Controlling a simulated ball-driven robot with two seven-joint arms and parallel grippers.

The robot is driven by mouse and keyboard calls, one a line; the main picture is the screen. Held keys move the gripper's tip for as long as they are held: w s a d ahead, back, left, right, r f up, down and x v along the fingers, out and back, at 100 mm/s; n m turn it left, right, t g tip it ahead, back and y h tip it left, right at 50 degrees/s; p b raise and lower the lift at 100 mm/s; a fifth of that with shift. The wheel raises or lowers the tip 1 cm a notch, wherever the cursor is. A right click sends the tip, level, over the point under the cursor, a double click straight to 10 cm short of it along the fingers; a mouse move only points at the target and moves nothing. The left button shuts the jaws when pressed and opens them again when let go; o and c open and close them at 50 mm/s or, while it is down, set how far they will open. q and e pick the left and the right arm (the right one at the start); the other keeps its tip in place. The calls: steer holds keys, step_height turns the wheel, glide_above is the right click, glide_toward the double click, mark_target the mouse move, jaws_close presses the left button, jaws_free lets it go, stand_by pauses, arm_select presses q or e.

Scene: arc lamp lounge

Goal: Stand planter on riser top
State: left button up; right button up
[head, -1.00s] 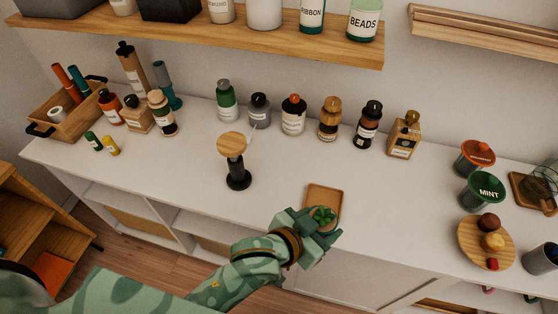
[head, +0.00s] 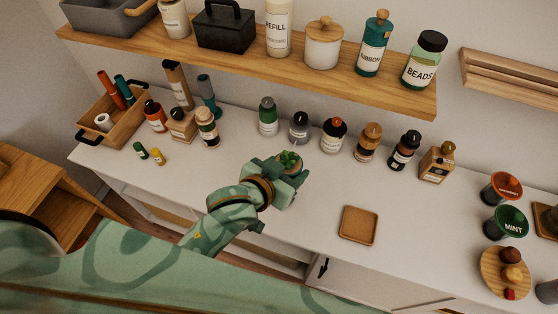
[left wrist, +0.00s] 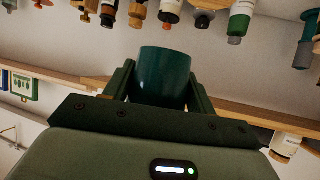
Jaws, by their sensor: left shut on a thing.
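In the left wrist view the planter is a dark green cup (left wrist: 164,77) between the two fingers. The riser, a round wooden top on a black stand, is hidden behind my left gripper and forearm. I cannot tell whether the planter touches the riser top. My right gripper is not in view.
A square wooden tray (head: 358,226) lies empty on the counter to the right. A row of bottles (head: 333,135) stands behind the gripper, under a wooden shelf (head: 250,65). A crate (head: 125,125) and two small vials are at left. Jars and a round board (head: 490,270) are at right.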

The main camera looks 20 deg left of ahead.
arm_select(q)
steer(key=w+a+f, duration=0.1)
steer(key=w+f, duration=0.1)
steer(key=w+a+f+b, duration=0.1)
steer(key=w+f, duration=0.1)
steer(key=w+a+f, duration=0.1)
steer(key=w+f, duration=0.1)
steer(key=shift+w+a+f, duration=0.1)
steer(key=shift+w+a, duration=0.05)
steer(key=shift+w, duration=0.2)
steer(key=shift+w+a+f+b, duration=0.15)
steer(key=shift+w+f+b, duration=0.25)
steer(key=shift+f, duration=0.15)
step_height(320, 180, down, 3)
steer(key=shift+w+f+b, duration=0.1)
steer(key=shift+f+b, duration=0.05)
steer(key=shift+b, duration=0.2)
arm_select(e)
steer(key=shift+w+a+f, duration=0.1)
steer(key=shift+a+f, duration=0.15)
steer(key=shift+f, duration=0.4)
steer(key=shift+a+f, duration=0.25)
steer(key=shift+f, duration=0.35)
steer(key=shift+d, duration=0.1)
arm_select(q)
steer(key=o, duration=1.1)
steer(key=shift+f, duration=0.1)
steer(key=shift+o, duration=0.2)
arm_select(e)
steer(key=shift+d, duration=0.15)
